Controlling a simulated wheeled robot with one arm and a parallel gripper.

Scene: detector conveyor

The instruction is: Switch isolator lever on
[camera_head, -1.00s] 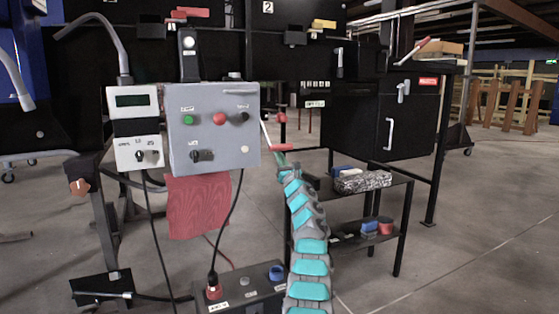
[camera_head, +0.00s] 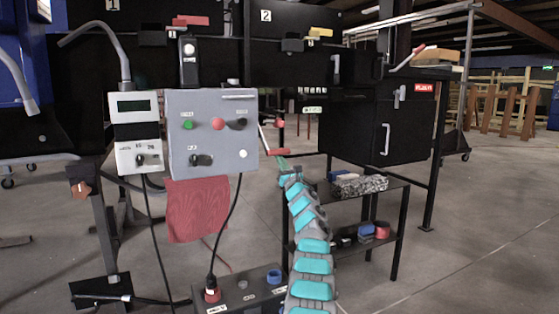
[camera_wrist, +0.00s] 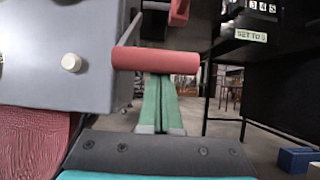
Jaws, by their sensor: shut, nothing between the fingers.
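The isolator lever, a pale rod with a red handle (camera_head: 278,153), is on the right side of the grey control box (camera_head: 205,160). The rod slopes down from the box side to the handle, which points right. In the wrist view the red handle (camera_wrist: 155,60) lies crosswise over the far ends of my green fingers. My gripper (camera_head: 283,164) is just below the handle in the head view. In the wrist view my gripper (camera_wrist: 161,82) is shut with nothing between its fingers. Its tips are partly hidden behind the handle, and I cannot tell whether they touch it.
A white meter box (camera_head: 138,145) hangs left of the grey box. A red cloth (camera_head: 197,215) hangs below. A small black shelf stand (camera_head: 398,235) with blocks is at right, under a black cabinet (camera_head: 405,120). A socket box (camera_head: 243,290) sits low in front.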

